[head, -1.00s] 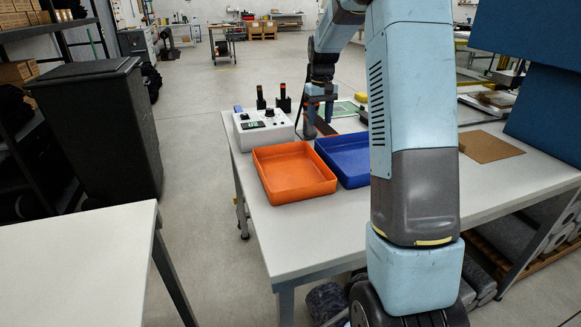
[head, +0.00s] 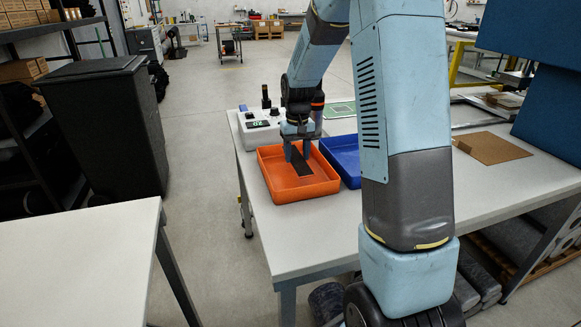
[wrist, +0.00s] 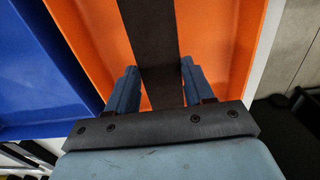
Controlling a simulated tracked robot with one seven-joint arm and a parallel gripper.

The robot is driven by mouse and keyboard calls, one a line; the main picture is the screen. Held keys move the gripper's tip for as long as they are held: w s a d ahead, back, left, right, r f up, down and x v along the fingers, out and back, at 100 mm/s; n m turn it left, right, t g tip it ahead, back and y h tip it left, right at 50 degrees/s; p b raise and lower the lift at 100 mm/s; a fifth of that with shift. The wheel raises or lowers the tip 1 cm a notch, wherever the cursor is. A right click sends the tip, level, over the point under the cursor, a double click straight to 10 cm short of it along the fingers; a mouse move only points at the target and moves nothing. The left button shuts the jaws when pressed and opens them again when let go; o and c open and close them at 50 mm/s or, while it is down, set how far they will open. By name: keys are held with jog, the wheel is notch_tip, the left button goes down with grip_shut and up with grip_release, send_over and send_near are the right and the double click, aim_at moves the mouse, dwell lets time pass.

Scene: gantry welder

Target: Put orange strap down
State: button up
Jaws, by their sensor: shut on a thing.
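My gripper (head: 299,154) is over the orange tray (head: 306,191) on the table, fingers pointing down. It is shut on a flat dark strap (head: 303,166), which looks black, not orange, on the side I see. In the wrist view the strap (wrist: 152,45) runs lengthwise between the two blue fingers, with the orange tray (wrist: 222,35) beneath. The strap is inside the tray's outline, low near its floor. I cannot tell whether it touches the floor.
A blue tray (head: 343,160) stands right of the orange tray, partly hidden by my arm. A white box with a display (head: 257,128) stands behind the orange tray. A brown board (head: 489,148) lies farther right. The table front (head: 290,245) is clear.

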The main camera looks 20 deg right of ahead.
aim_at(294, 161)
jog(key=shift+s+a+f, duration=0.15)
jog(key=shift+a+f, duration=0.15)
jog(key=shift+f, duration=0.05)
jog(key=f, duration=0.3)
jog(key=shift+s+a+f, duration=0.1)
jog(key=shift+a+f, duration=0.1)
jog(key=shift+f, duration=0.1)
jog(key=o, duration=1)
